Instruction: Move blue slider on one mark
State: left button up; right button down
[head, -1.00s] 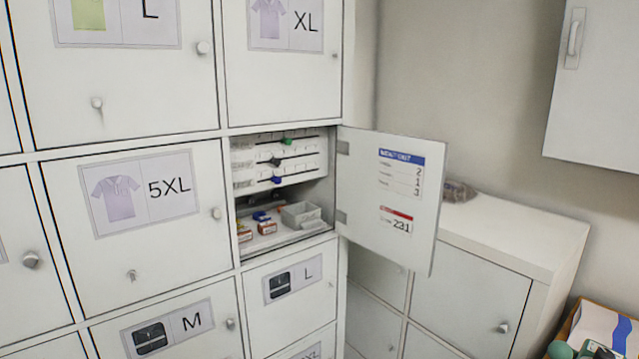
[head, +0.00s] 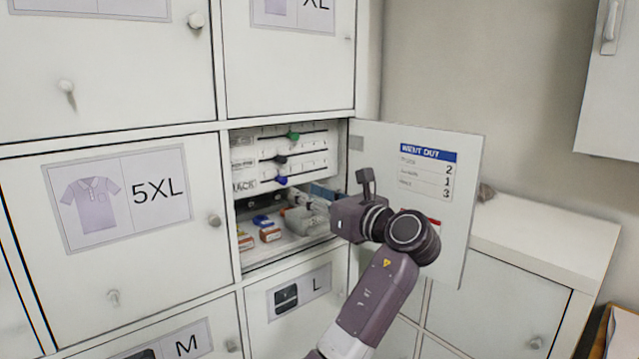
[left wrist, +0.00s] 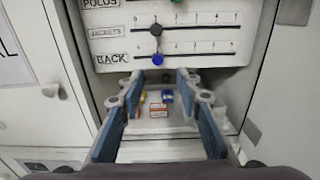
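The blue slider (head: 282,180) sits on the lowest of three scales in the open locker, towards the left end of its slot. It also shows in the left wrist view (left wrist: 158,60), on the row labelled BACK; its exact mark is hard to read. A black slider (left wrist: 156,30) is on the JACKETS row just above, and a green slider (head: 293,135) is on the top row. My left gripper (left wrist: 160,82) is open and empty, its fingertips apart just below the blue slider, not touching it. My right gripper is not in view.
The slider panel (head: 252,160) is above a shelf holding small boxes (head: 270,234) and a grey tray (head: 306,222). The open locker door (head: 465,160), with a WENT OUT card (head: 428,172), stands to the right of the opening. A low white cabinet (head: 545,235) is beyond it.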

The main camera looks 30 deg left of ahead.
aim_at(285, 181)
pick_arm(q)
jog(key=x, duration=0.2)
jog(key=p+x, duration=0.1)
jog(key=x, duration=0.1)
jog(key=r+p+x, duration=0.1)
jog(key=x, duration=0.1)
jog(key=shift+s+a, duration=0.1)
jog(key=shift+a, duration=0.2)
jog(key=shift+w+a+f, duration=0.15)
jog(key=shift+w+a, duration=0.1)
jog(key=shift+a, duration=0.2)
grip_shut()
